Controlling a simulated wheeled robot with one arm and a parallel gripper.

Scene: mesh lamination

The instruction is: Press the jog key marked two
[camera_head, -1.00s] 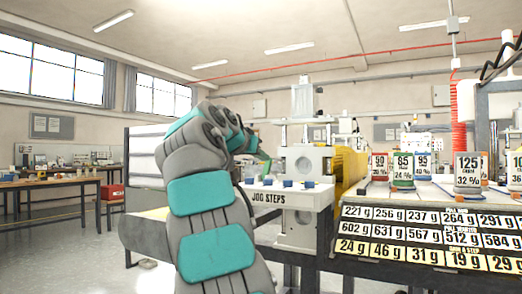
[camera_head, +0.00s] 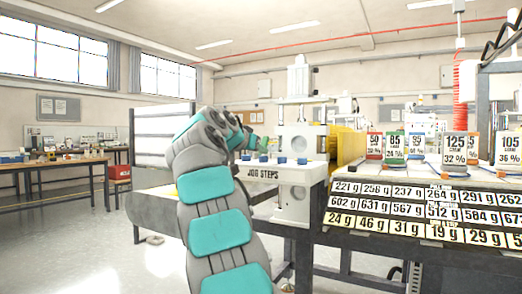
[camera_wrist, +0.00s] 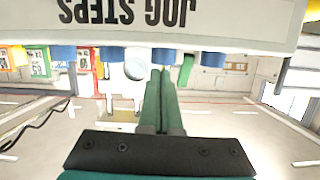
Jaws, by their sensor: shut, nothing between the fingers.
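The white panel labelled JOG STEPS (camera_head: 290,175) stands right of my arm, with a row of small blue keys along its top, such as one blue key (camera_head: 281,160) and another (camera_head: 302,161). No number on any key can be read. My gripper (camera_head: 262,144) is shut and empty, close to the keys and partly hidden by my arm. In the wrist view, which is upside down, the shut green fingers (camera_wrist: 167,78) point at the panel edge. Blue keys (camera_wrist: 112,54) and (camera_wrist: 213,59) show on either side of them. I cannot tell whether the fingertips touch a key.
A white press frame (camera_head: 297,140) rises behind the panel. At right, a bench carries containers such as the 125 one (camera_head: 455,150) above a rack of gram labels (camera_head: 430,205). A wooden table (camera_head: 50,168) stands far left, with open floor before it.

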